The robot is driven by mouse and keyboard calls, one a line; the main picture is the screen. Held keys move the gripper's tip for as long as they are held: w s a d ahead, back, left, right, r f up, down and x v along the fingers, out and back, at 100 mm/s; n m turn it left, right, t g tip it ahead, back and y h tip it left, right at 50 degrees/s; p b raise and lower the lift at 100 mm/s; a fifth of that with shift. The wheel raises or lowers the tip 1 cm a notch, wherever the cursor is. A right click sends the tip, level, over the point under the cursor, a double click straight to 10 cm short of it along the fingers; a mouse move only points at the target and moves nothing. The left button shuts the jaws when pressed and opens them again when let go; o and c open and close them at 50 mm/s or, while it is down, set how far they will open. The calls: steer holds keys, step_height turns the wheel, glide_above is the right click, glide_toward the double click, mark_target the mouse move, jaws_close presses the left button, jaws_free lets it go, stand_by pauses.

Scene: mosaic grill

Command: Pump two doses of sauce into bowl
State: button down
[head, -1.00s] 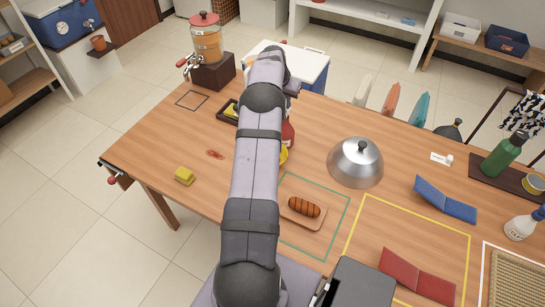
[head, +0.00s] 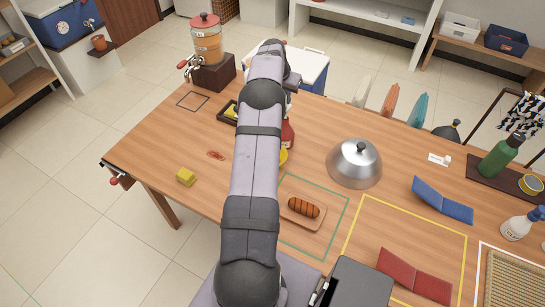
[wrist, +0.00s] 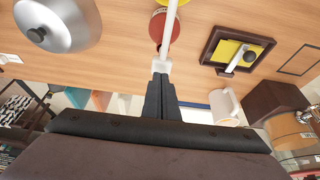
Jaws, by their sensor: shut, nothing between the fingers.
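In the head view, a red bottle (head: 288,133) stands mostly hidden behind my arm. A yellow rim, likely the bowl (head: 284,156), shows just below it. In the wrist view, the red bottle (wrist: 157,28) is seen from above, with a white pump head and spout (wrist: 167,40) running over it towards a yellow edge (wrist: 186,3) at the top. My gripper (wrist: 160,80) is shut, with nothing between its fingers. Its fingertips are at the white pump head; whether they touch it I cannot tell. The bowl's contents are hidden.
A dark tray with yellow contents (wrist: 238,52) and a pale mug (wrist: 227,105) are near my gripper.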

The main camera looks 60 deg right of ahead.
steer(key=shift+r, duration=0.1)
stand_by(0.3)
step_height(320, 180, up, 6)
steer(key=p, duration=0.4)
stand_by(0.3)
steer(key=w+a+r+n+t+y+b, duration=0.1)
steer(key=w+a+n, duration=0.2)
steer(key=w+a, duration=0.5)
steer(key=w+a+r+n+y, duration=0.1)
steer(key=w+a+n, duration=0.1)
steer(key=w+a, duration=0.65)
steer(key=a+n, duration=0.4)
steer(key=a, duration=1.5)
steer(key=s+a+f+n+y+b, duration=0.1)
steer(key=s+a+n, duration=0.15)
steer(key=a, duration=0.55)
steer(key=s+a+n+y+b, duration=0.1)
steer(key=s+a+n, duration=0.15)
steer(key=a, duration=0.55)
steer(key=s+a+f+n+g, duration=0.1)
steer(key=s+a+f+n, duration=0.2)
steer(key=s+a, duration=0.8)
steer(key=shift+s+f+n+y, duration=0.15)
steer(key=shift+s+n+y, duration=0.15)
steer(key=shift+s+n, duration=0.35)
